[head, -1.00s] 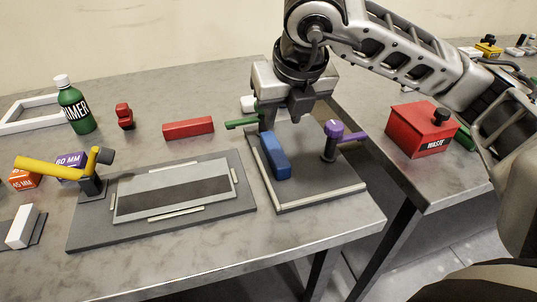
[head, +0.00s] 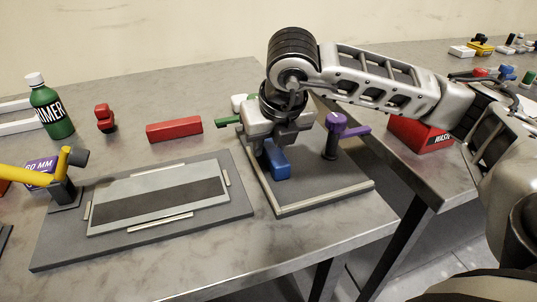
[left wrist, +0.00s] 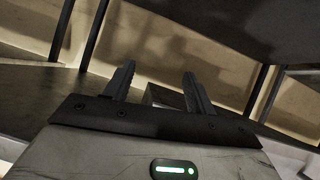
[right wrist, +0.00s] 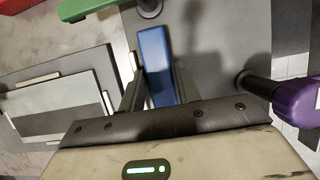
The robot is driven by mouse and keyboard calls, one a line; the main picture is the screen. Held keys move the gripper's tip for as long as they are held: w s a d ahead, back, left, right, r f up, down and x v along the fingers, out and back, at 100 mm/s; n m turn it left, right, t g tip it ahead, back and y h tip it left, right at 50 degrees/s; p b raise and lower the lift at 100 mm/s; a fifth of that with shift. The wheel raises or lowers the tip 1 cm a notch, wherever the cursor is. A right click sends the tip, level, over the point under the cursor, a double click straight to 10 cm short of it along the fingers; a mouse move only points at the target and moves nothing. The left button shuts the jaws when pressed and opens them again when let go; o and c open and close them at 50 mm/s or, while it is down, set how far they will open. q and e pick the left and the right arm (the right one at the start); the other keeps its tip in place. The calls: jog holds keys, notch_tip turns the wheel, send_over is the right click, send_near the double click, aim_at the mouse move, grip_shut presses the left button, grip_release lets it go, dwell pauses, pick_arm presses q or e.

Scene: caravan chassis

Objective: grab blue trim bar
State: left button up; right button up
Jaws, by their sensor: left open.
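The blue trim bar (head: 278,165) lies on the grey board with pale edge strips, under my right gripper (head: 272,145) in the head view. In the right wrist view the blue trim bar (right wrist: 154,55) runs lengthwise between the two fingers of my right gripper (right wrist: 158,85), with gaps visible beside it. The right jaws look open; whether a finger touches the bar I cannot tell. My left gripper (left wrist: 158,82) shows only in the left wrist view, fingers apart and nothing between them.
A purple-topped clamp (head: 335,130) stands close right of the bar, and a green handle (head: 228,122) is to its left. A red bar (head: 174,129), a grey plate fixture (head: 160,195) and a green bottle (head: 50,108) are further left. A red waste box (head: 420,135) is at right.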

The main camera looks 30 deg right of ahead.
jog(key=shift+f+b, duration=0.2)
jog(key=shift+b, duration=0.35)
dwell(0.4)
jog(key=c, duration=0.7)
